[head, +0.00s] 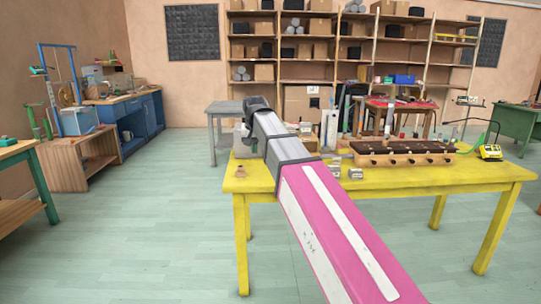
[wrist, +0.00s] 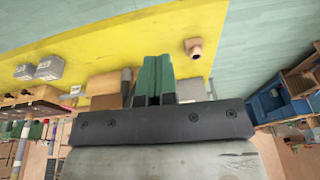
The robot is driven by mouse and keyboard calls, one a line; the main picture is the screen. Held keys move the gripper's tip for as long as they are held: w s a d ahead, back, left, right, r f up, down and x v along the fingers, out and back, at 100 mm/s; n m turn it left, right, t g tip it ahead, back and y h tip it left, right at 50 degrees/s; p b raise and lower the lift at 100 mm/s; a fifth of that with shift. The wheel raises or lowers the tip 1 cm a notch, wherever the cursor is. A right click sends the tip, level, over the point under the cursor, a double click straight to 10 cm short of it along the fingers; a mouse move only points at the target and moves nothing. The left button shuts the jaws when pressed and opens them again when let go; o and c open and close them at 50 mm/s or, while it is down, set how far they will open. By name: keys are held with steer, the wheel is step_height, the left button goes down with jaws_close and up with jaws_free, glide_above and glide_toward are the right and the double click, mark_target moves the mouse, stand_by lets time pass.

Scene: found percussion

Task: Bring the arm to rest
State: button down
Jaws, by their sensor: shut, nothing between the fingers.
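My pink and grey arm reaches from the lower right of the head view up over the yellow table (head: 400,178). Its far end stands above the table's left part. In the wrist view my gripper (wrist: 154,62) shows two green fingers side by side and pressed together, with nothing between them. The yellow table (wrist: 100,45) lies beyond the fingertips. In the head view the fingers are hidden or cannot be made out.
A small wooden piece (head: 240,172) sits near the table's left edge; it also shows in the wrist view (wrist: 194,48). Small metal blocks (head: 355,174) and a dark-topped wooden rack (head: 405,155) stand to the right. A grey table (head: 226,108) stands behind.

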steer(key=s+d+f, duration=0.2)
steer(key=d+f, duration=0.6)
steer(key=f, duration=0.6)
steer(key=s+d+f+g, duration=0.1)
steer(key=s+d+f, duration=0.4)
steer(key=f, duration=0.4)
steer(key=s+d+f+g, duration=0.1)
steer(key=s+d+f, duration=0.5)
steer(key=f, duration=0.2)
steer(key=s+d+f, duration=0.6)
steer(key=f, duration=0.3)
steer(key=shift+s+d+f+g, duration=0.15)
steer(key=shift+s+f+g, duration=0.15)
steer(key=shift+g, duration=0.1)
steer(key=shift+w, duration=0.1)
